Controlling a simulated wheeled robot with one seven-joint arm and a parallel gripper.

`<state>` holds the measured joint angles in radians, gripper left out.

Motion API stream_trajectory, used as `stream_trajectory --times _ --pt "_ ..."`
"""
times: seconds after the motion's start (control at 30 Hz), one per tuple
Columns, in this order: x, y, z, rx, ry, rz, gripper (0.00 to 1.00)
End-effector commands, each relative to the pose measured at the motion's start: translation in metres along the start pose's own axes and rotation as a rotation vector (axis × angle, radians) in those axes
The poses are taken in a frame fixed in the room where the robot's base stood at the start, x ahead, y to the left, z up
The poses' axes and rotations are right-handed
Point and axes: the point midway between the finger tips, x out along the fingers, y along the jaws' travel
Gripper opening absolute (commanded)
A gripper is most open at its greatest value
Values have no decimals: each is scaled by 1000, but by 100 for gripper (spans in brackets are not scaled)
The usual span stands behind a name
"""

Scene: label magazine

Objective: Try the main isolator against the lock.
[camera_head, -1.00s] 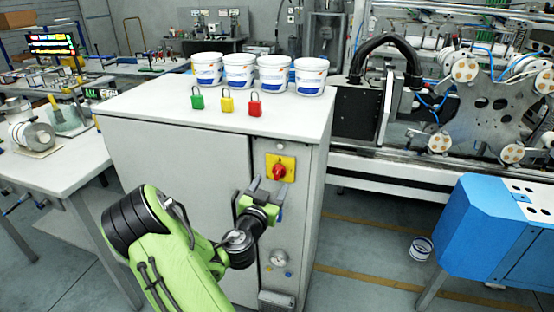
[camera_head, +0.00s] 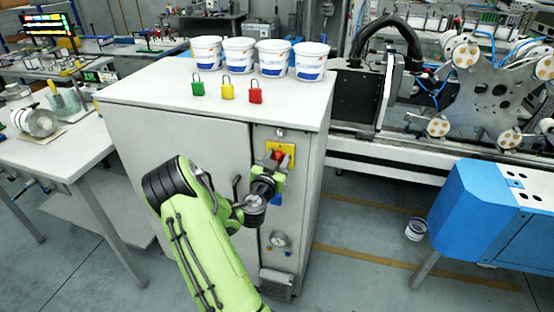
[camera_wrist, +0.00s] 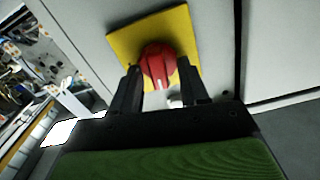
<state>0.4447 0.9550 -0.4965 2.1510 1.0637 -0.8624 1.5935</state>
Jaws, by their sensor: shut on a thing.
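The main isolator is a red rotary knob (camera_head: 277,154) on a yellow plate (camera_head: 289,148) on the front of the grey cabinet. In the wrist view the knob (camera_wrist: 158,62) sits between the two dark fingers of my gripper (camera_wrist: 160,75), on the yellow plate (camera_wrist: 122,45). My gripper (camera_head: 273,166) is shut on the knob. A small pale piece shows below the knob in the wrist view; I cannot tell what it is. Green (camera_head: 198,88), yellow (camera_head: 227,91) and red (camera_head: 256,95) padlocks stand on the cabinet top.
Several white tubs (camera_head: 240,56) stand behind the padlocks on the cabinet top (camera_head: 160,92). A gauge (camera_head: 279,239) is on the cabinet front below my gripper.

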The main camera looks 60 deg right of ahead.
Motion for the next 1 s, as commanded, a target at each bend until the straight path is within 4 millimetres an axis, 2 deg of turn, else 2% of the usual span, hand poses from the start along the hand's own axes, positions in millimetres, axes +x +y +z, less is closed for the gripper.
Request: stream_trajectory --times 0.4,0.7,0.73,0.87,1.0 --pt "0 -2 1 -168 3 -1 14" --pt "0 -2 0 -179 1 0 14" --pt "0 -2 -1 -179 2 0 49" --pt "0 -2 0 -178 1 0 69" --pt "0 -2 0 -177 1 0 70"
